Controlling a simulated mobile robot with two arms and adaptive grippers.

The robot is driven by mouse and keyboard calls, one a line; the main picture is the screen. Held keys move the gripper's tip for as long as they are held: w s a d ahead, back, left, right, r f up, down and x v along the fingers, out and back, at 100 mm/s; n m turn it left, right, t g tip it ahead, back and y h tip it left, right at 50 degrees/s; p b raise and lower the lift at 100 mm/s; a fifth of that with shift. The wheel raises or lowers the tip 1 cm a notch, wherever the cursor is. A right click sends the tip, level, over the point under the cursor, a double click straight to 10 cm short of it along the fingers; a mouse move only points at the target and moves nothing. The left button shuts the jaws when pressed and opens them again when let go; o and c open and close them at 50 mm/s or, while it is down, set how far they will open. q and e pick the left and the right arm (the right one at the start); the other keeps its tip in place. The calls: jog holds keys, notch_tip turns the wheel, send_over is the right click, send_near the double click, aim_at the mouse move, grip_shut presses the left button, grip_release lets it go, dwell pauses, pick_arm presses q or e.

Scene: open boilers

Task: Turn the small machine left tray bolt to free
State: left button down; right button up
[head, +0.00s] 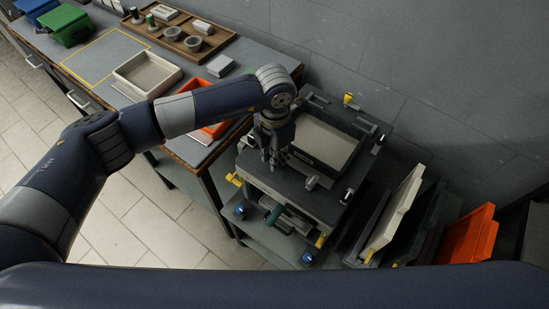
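The small machine (318,192) is a dark, box-like unit with a pale recessed tray (325,143) in its top. My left gripper (275,163) points down over the left part of the machine's top, beside the tray. Its fingers are small and dark against the dark top, so I cannot tell their opening or any contact. Yellow parts show at the machine's left edge (235,179), front corner (320,240) and back edge (350,98). I cannot tell which part is the left tray bolt; my gripper may hide it. My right gripper is out of view.
A workbench (100,62) at the left holds a cream tray (146,74), an orange tray (216,128) and a wooden tray with cups. Cream (396,212) and orange (468,236) panels lean right of the machine. A grey wall stands behind. Tiled floor is clear at lower left.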

pick_arm(q)
jog(key=n+b, duration=0.4)
jog(key=n, duration=0.2)
jog(key=shift+f, duration=0.1)
jog(key=n+b, duration=0.2)
jog(key=n, duration=0.3)
jog(key=shift+n+b, duration=0.35)
jog(key=shift+n, duration=0.15)
jog(key=shift+r, duration=0.2)
jog(key=shift+w, duration=0.1)
jog(key=c, duration=1.4)
grip_release()
